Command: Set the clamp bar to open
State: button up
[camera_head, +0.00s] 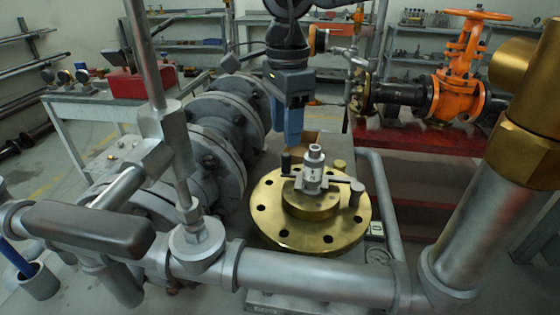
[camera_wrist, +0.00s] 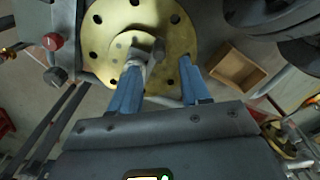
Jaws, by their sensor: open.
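The clamp bar (camera_head: 330,180) is a thin grey crosspiece with dark knobbed ends, set across a silver post (camera_head: 314,160) on a brass flange (camera_head: 275,222). It runs from a dark upright knob at upper left to a dark knob at lower right. My gripper (camera_head: 292,143) hangs behind and above the post, with blue fingers pointing down. In the wrist view, my gripper (camera_wrist: 160,70) is open over the flange (camera_wrist: 105,62). Its left finger overlaps the pale post (camera_wrist: 146,50); I cannot tell whether they touch. The bar is not clear there.
Grey pipes (camera_head: 310,272) and a lever handle (camera_head: 85,228) cross the foreground. A large flanged grey pipe (camera_head: 215,155) stands left of the brass flange. An orange valve (camera_head: 458,95) stands at back right. The wrist view shows a shallow wooden box (camera_wrist: 238,68) beside the flange.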

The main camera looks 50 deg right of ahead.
aim_at(286, 154)
notch_tip(286, 154, down, 7)
jog(key=shift+f, duration=0.15)
jog(key=shift+c, duration=0.2)
grip_shut()
dwell(0.4)
